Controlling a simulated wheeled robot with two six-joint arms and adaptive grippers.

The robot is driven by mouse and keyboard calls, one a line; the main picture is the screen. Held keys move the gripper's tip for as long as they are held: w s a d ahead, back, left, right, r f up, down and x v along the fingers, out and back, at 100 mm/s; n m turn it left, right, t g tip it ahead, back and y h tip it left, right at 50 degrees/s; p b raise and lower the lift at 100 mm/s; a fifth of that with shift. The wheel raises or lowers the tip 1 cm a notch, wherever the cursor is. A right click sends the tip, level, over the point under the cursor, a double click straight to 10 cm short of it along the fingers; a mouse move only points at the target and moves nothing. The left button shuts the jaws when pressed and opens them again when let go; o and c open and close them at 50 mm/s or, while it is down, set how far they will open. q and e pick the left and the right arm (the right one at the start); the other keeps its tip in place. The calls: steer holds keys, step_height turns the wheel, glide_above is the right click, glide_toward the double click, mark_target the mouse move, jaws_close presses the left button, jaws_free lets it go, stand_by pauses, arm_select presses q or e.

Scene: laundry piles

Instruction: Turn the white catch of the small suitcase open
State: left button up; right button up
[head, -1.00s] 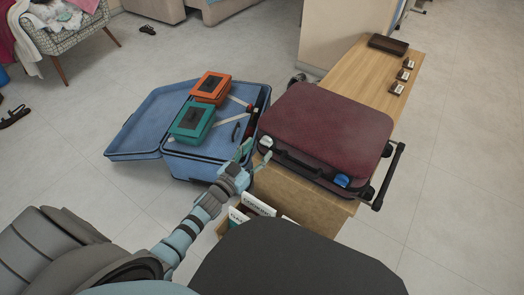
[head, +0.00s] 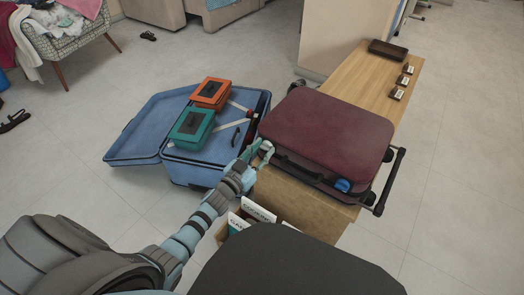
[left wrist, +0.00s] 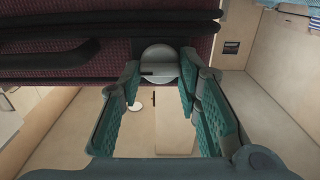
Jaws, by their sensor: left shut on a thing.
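The small maroon suitcase (head: 325,130) lies flat and closed on the end of a wooden bench, its handle side toward me. Its white catch (head: 266,146) is at the left end of that side, partly covered by my gripper. A blue catch (head: 343,185) is at the right end. My left gripper (head: 257,152) is at the white catch. In the left wrist view the round white catch (left wrist: 158,58) shows between the teal fingertips, which are shut on it; a dark slot crosses it. My right gripper is out of view.
A blue open suitcase (head: 135,143) stands on the left, with an orange box (head: 211,93) and a green box (head: 191,128) on it. A box of white-labelled items (head: 258,210) is below the bench end. The bench (head: 365,80) holds a dark tray (head: 389,48) and small dark blocks.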

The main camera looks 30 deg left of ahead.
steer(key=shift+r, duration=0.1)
arm_select(q)
steer(key=shift+r+n+p, duration=0.1)
steer(key=shift+n+p, duration=0.5)
steer(key=shift+n, duration=0.2)
steer(key=shift+n+p, duration=0.5)
steer(key=shift+n, duration=0.2)
steer(key=n+p, duration=0.1)
steer(key=n, duration=0.1)
steer(key=shift+n, duration=0.4)
steer(key=n, duration=0.2)
steer(key=shift+n+p, duration=0.3)
steer(key=shift+p, duration=0.05)
steer(key=n, duration=0.6)
steer(key=n+p, duration=0.1)
steer(key=n, duration=0.2)
steer(key=shift+a+f, duration=0.1)
steer(key=shift+f, duration=0.25)
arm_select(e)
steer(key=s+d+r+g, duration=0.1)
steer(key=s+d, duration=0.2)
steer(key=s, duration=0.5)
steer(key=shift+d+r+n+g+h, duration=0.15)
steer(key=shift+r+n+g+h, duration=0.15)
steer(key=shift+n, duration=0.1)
arm_select(q)
steer(key=shift+n, duration=0.3)
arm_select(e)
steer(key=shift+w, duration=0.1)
